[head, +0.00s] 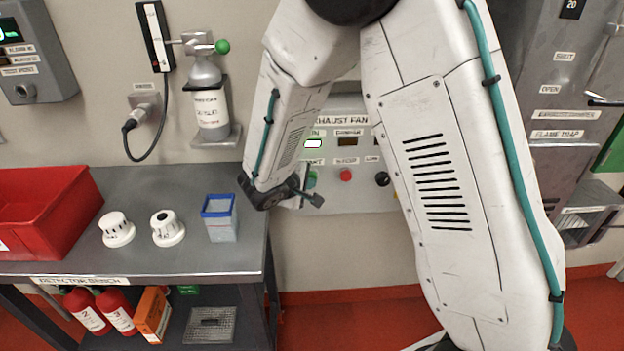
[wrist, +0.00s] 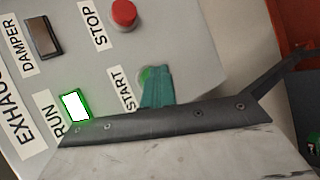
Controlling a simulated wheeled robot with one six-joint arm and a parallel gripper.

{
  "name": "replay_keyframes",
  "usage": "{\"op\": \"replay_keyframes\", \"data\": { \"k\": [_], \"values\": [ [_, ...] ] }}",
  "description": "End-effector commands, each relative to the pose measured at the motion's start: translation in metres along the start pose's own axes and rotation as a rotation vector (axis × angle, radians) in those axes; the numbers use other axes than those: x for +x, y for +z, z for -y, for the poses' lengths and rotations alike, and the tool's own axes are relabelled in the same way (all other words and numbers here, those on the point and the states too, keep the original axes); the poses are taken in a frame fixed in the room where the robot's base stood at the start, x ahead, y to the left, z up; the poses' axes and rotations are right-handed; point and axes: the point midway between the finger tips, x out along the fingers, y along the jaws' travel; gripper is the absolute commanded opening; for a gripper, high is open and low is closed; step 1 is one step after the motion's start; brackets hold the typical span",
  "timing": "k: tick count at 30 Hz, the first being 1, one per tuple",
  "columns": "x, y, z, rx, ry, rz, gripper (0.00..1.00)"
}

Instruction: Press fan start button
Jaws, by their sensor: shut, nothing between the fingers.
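The exhaust fan panel (head: 358,195) is on the wall behind my arm, which hides part of it. In the wrist view, the green start button (wrist: 144,75) shows beside its START label, partly covered by my gripper's teal fingertips (wrist: 157,88). The fingers are together with nothing between them. The tips are at or very close to the button; I cannot tell whether they touch it. The RUN lamp (wrist: 75,106) is lit bright with a green rim. The red stop button (wrist: 123,14) and the dark DAMPER lamp (wrist: 43,38) are clear of my gripper.
A grey bench (head: 180,262) at the left holds a red bin (head: 45,215), two white detectors and a blue-rimmed container (head: 220,220). A gas cylinder (head: 210,105) hangs on the wall above it. A grey metal cabinet (head: 565,100) stands at the right.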

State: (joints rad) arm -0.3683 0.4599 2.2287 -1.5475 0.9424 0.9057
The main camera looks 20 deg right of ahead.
Motion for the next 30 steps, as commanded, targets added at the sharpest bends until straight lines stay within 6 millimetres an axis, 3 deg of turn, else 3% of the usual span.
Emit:
{"op": "replay_keyframes", "data": {
  "k": [20, 30],
  "values": [
    [-0.013, 0.009, 0.009, -0.001, 0.0, -0.001, 0.0],
    [-0.035, 0.025, 0.025, -0.002, 0.0, -0.001, 0.0]
  ]
}}
